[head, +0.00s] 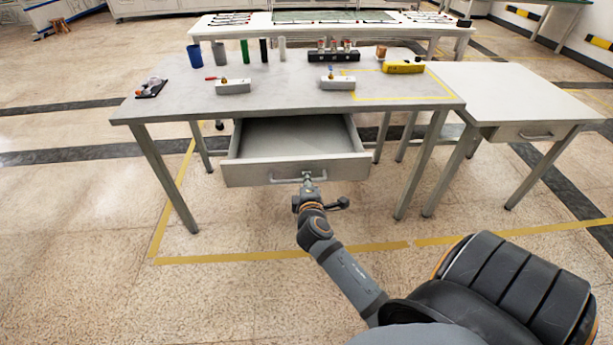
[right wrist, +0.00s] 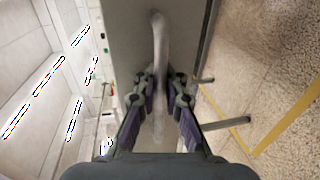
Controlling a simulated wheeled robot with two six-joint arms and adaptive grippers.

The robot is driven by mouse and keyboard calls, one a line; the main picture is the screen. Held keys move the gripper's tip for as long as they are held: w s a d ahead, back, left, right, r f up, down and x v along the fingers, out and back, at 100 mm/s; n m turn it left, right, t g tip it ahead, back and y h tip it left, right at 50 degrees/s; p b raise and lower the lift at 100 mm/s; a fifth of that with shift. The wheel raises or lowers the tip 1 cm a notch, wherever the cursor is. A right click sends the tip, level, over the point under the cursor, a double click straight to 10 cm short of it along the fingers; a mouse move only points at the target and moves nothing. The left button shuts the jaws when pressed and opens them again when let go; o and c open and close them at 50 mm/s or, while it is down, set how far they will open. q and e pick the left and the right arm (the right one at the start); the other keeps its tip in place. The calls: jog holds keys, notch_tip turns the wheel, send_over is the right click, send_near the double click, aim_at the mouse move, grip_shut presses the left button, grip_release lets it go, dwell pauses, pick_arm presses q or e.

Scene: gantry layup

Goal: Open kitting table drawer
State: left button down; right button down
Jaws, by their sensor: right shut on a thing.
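The kitting table (head: 290,97) is grey and stands in the middle of the head view. Its drawer (head: 250,174) is pulled well out toward me, and the part of its inside that shows looks empty. The drawer handle (head: 285,180) is a pale bar on the drawer front; it runs lengthwise in the right wrist view (right wrist: 159,50). My right gripper (head: 307,184) is shut on the handle, with its fingers (right wrist: 161,95) on either side of the bar. My left gripper is not in view.
On the table top are a blue cup (head: 194,56), a black rack (head: 333,55), a yellow block (head: 403,67) and two white fixtures (head: 233,87). A side table (head: 510,95) with a closed drawer adjoins at right. The floor in front is clear.

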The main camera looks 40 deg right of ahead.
jog(key=shift+r, duration=0.1)
jog(key=c, duration=1.7)
grip_release()
jog(key=v, duration=0.7)
jog(key=shift+s+a, duration=0.15)
jog(key=shift+s, duration=0.1)
